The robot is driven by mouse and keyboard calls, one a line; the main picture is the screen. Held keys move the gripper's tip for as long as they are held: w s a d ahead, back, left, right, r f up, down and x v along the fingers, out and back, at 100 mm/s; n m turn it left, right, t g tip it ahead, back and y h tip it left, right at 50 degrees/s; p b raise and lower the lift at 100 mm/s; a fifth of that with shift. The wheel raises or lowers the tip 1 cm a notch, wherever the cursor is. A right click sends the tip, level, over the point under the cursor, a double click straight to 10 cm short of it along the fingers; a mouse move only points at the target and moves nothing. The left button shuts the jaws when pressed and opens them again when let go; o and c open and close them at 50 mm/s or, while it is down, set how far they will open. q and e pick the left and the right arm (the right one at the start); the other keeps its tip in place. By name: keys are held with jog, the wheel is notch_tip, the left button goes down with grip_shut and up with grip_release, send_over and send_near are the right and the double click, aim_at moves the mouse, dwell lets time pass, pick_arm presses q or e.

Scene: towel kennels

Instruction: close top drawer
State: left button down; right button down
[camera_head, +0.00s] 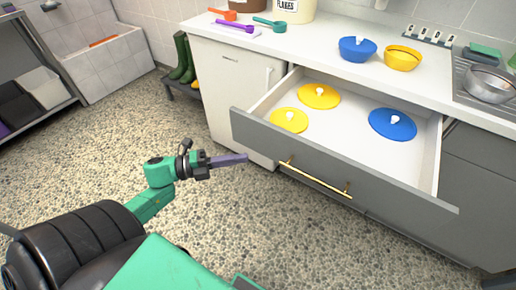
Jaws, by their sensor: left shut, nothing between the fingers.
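The top drawer (330,172) is pulled out from the grey cabinet under the counter. Its grey front carries a gold bar handle (316,180). Inside lie two yellow lids (319,97) and a blue lid (393,125), spread flat on the white bottom. My left gripper (243,158) is shut and empty, to the left of the handle and in front of the drawer's left part. It appears apart from the drawer front. My right gripper is not in view.
Green boots (186,59) stand on a low bench at the left. The pebbled floor before the drawer is clear.

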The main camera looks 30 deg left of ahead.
aim_at(272, 145)
pick_arm(q)
jog(key=w+d, duration=0.1)
jog(key=w, duration=0.2)
jog(key=w+d, duration=0.1)
jog(key=w, duration=0.1)
jog(key=shift+w+d, duration=0.3)
jog(key=shift+d, duration=0.05)
jog(key=shift+w, duration=0.4)
jog(key=shift+w, duration=0.1)
